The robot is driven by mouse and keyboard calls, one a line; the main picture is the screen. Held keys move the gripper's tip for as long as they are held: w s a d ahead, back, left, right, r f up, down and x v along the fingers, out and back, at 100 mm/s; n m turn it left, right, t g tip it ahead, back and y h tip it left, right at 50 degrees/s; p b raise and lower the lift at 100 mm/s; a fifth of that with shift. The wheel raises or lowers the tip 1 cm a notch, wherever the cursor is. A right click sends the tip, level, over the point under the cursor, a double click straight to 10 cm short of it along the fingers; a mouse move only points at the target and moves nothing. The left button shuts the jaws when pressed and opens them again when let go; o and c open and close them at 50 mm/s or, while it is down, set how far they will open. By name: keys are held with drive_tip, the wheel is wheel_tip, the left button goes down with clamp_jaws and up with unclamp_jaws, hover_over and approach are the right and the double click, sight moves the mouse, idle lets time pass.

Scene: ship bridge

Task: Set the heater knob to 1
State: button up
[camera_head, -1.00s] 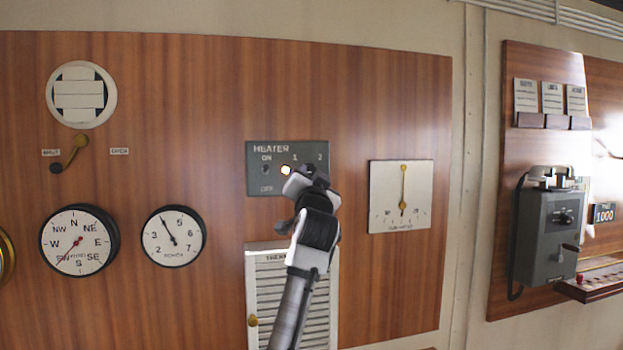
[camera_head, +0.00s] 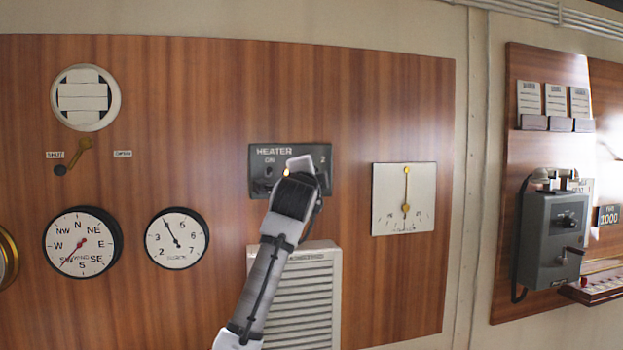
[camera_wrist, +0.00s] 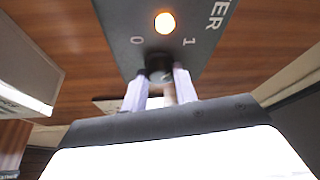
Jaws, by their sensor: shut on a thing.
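The dark grey heater panel (camera_head: 258,158) is fixed to the wooden wall, with a lit orange lamp (camera_head: 286,173). In the head view my gripper (camera_head: 302,168) covers the right-middle of the panel and hides the knob and the "1" there. In the wrist view the panel (camera_wrist: 120,12) appears turned, with the lamp (camera_wrist: 165,22) above the dark knob (camera_wrist: 159,62). The marks "0" and "1" sit on either side above the knob. My gripper (camera_wrist: 160,82) has its two pale fingers shut on the knob, one on each side. I cannot tell where the knob points.
A louvred white heater grille (camera_head: 305,300) projects just below the panel, close under my arm. A white dial plate (camera_head: 390,222) is to the right. Two round gauges and a brass lever (camera_head: 78,154) are to the left. A grey telephone box (camera_head: 548,235) is far right.

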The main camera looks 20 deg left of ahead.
drive_tip(key=shift+r+m, duration=0.1)
drive_tip(key=shift+m, duration=0.3)
drive_tip(key=o, duration=1)
drive_tip(key=shift+c, duration=0.2)
drive_tip(key=shift+s, duration=0.1)
drive_tip(key=b+v, duration=0.6)
drive_tip(key=v, duration=0.7)
drive_tip(key=shift+s, duration=0.35)
